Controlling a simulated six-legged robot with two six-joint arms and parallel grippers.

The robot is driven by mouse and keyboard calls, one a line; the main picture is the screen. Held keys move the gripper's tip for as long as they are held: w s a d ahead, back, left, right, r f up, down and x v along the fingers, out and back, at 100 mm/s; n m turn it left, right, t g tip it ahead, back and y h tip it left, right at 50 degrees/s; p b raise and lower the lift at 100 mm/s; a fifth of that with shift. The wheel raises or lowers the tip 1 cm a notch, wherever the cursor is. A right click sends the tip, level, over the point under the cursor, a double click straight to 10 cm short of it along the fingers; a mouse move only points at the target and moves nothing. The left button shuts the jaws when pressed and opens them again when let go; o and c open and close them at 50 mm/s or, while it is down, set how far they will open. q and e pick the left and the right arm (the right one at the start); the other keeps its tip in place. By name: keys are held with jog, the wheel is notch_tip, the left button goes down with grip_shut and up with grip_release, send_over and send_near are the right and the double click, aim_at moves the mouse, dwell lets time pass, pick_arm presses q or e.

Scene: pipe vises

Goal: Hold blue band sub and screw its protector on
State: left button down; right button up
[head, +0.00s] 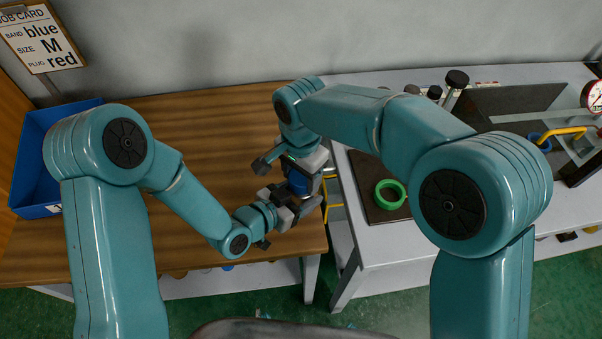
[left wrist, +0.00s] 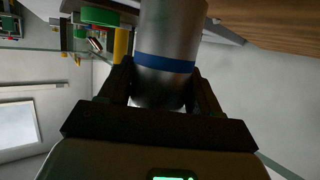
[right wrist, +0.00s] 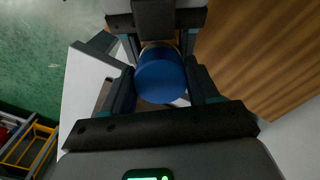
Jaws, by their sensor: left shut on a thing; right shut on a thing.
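The blue band sub is a grey metal cylinder (left wrist: 172,25) with a blue band (left wrist: 164,63), seen upright in the left wrist view. My left gripper (left wrist: 163,88) is shut around it near the band. The protector is a blue round cap (right wrist: 160,80) in the right wrist view; its blue side also shows in the head view (head: 298,184). My right gripper (head: 304,168) is shut on the cap. The cap is in line with the sub, with a thin metal rim behind it. Whether the threads are engaged is hidden.
Both grippers are at the right end of the wooden bench (head: 200,105), by the gap to the grey bench (head: 345,80). A green ring (head: 390,194) lies on a dark mat there. A blue bin (head: 32,165) and a job card (head: 40,38) are at left.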

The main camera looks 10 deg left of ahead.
jog(key=shift+f, duration=0.6)
jog(key=m, duration=0.6)
jog(key=shift+w+a, duration=0.1)
jog(key=o, duration=1)
jog(key=shift+r, duration=0.1)
